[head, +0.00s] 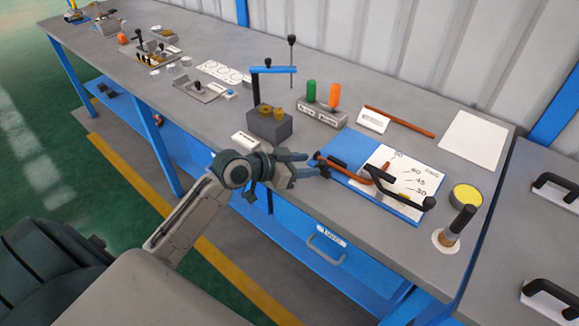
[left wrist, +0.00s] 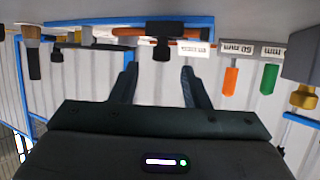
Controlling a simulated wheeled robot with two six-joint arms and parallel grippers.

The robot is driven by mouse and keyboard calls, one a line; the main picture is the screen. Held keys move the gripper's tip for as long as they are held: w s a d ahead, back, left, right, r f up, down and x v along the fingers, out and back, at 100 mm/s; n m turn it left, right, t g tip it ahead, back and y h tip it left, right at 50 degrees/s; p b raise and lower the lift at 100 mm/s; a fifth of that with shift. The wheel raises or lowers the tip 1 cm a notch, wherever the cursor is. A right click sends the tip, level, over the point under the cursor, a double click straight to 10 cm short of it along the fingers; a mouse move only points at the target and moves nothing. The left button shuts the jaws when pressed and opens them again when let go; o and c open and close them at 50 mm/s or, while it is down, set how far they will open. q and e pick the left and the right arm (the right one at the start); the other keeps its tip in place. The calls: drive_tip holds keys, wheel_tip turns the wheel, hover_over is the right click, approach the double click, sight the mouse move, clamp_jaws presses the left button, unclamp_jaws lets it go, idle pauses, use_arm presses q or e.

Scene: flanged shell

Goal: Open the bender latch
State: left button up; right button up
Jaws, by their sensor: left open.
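The bender is a blue plate (head: 345,147) with a white angle scale (head: 400,180), an orange-brown bar with dark ends (head: 342,168) and a black lever (head: 395,188). It lies at the front edge of the bench. I cannot tell clearly which part is the latch. My left gripper (head: 308,164) is open and empty at the left end of the bender, by the end of the orange-brown bar; contact is unclear. The left wrist view looks upside down; there my open fingers (left wrist: 160,78) point toward an orange bar with a black piece (left wrist: 160,40). My right gripper is not in view.
Left of the bender stand a grey block with a blue arm (head: 270,124) and a grey holder with green and orange handles (head: 322,108). A black-gripped post (head: 454,229) and a yellow-topped can (head: 467,195) stand to the right. A drawer handle (head: 326,247) is below.

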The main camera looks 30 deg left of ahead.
use_arm(q)
drive_tip(key=shift+v, duration=2.55)
drive_tip(key=s+d+f+n+g+y, duration=0.2)
drive_tip(key=s+d+f+g+y, duration=0.15)
drive_tip(key=s+f, duration=0.7)
drive_tip(key=s+a+f+n+g+y, duration=0.2)
drive_tip(key=s+f+n+g+y, duration=0.25)
drive_tip(key=s, duration=0.95)
drive_tip(key=s+a+f+g, duration=0.1)
drive_tip(key=a+f, duration=0.2)
drive_tip(key=f, duration=3)
drive_tip(key=s+a+f+g, duration=0.1)
drive_tip(key=s+f, duration=1.6)
drive_tip(key=f, duration=0.1)
drive_tip(key=shift+a, duration=0.2)
drive_tip(key=shift+m, duration=0.25)
